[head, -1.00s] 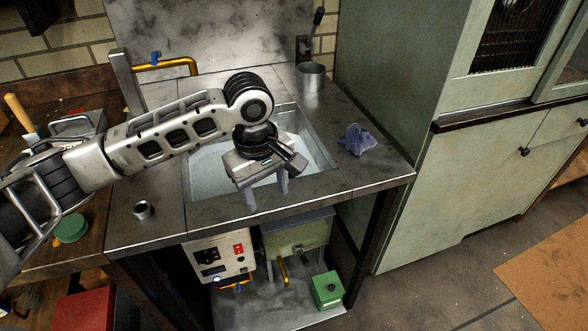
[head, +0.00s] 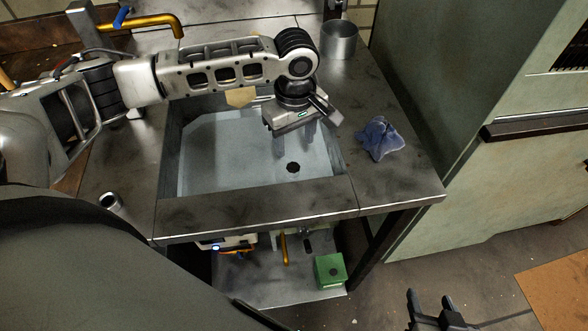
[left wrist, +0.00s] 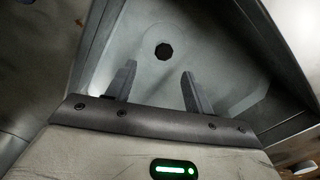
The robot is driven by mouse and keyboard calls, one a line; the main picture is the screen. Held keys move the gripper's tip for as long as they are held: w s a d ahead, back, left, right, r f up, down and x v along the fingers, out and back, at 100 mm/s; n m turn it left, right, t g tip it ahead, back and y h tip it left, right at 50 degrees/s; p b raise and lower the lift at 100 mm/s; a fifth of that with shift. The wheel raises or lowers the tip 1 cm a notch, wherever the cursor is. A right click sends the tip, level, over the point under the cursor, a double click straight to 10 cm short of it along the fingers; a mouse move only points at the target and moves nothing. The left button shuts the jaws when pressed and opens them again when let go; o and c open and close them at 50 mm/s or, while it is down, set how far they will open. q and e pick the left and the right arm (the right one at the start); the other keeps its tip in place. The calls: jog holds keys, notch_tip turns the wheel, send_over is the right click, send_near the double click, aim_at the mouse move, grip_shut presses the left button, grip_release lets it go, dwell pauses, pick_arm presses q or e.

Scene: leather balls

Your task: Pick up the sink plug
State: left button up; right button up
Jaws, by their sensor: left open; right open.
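The sink basin (head: 215,182) is a pale recessed tub in the grey metal counter. A small black octagonal shape (head: 293,167) lies on its floor; I cannot tell whether this is the sink plug or the open drain. It also shows in the left wrist view (left wrist: 163,51), beyond the fingertips. My left gripper (head: 296,143) points down over the right part of the basin, open and empty; its spread fingers also show in the left wrist view (left wrist: 158,80). My right gripper (head: 430,297) is open and empty at the bottom edge, low in front of the counter.
A blue crumpled cloth (head: 381,139) lies right of the basin. A metal cup (head: 339,40) stands at the back, and a small metal cylinder (head: 110,202) at the front left. A yellow pipe (head: 150,21) is behind. A green box (head: 330,271) sits on the lower shelf.

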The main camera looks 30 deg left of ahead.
aim_at(293, 166)
pick_arm(q)
notch_tip(293, 166, down, 3)
jog(key=shift+r, duration=0.15)
jog(key=f, duration=0.5)
jog(key=shift+s+f, duration=0.1)
jog(key=shift+s, duration=0.25)
jog(key=c, duration=1)
